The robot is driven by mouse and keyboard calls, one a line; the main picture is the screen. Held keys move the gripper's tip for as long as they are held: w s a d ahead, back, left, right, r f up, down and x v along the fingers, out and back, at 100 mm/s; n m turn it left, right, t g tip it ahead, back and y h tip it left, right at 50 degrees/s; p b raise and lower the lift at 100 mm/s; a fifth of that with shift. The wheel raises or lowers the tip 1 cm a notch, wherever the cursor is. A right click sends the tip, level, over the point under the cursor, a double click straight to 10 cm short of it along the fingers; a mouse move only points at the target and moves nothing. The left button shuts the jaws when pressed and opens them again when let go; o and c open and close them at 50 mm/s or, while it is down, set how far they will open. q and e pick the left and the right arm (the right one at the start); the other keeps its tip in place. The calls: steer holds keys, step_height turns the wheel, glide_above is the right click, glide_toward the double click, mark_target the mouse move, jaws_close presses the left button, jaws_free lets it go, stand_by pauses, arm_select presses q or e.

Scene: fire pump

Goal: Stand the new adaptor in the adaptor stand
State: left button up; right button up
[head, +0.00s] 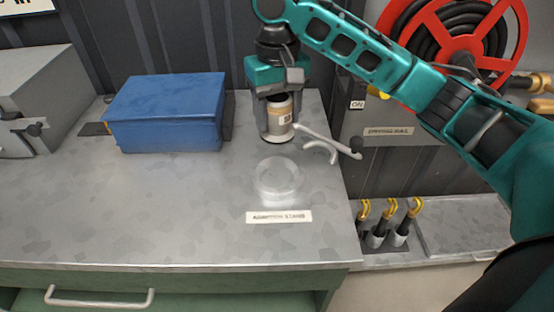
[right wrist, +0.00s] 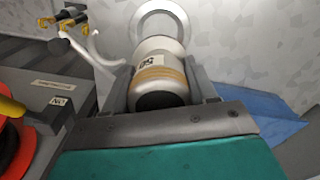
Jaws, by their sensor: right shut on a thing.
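My right gripper (head: 279,120) is shut on the new adaptor (head: 279,122), a short cylinder with a white rim, tan bands and a label. It holds the adaptor upright, apparently above the bench, behind the adaptor stand. The adaptor stand (head: 279,180) is a pale round ring on the bench, behind a label reading "ADAPTOR STAND" (head: 279,217). The stand looks empty. In the right wrist view the adaptor (right wrist: 158,70) sits between the two fingers, with the stand's ring (right wrist: 160,22) beyond its end, partly hidden. My left gripper is not in view.
A blue box (head: 165,115) stands on the bench (head: 150,220) to the left. A grey lever with a dark knob (head: 355,147) lies close right of the adaptor. A red hose reel (head: 460,40) hangs at back right. The bench front left is clear.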

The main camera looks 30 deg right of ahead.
step_height(320, 180, down, 8)
steer(key=shift+r, duration=0.15)
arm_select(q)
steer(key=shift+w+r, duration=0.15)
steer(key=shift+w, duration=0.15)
arm_select(e)
steer(key=shift+f, duration=2.25)
steer(key=shift+f, duration=0.15)
steer(key=o, duration=1)
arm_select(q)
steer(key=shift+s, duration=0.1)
arm_select(e)
steer(key=shift+r, duration=0.55)
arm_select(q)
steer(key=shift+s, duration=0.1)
arm_select(e)
step_height(320, 180, up, 11)
steer(key=shift+r, duration=0.1)
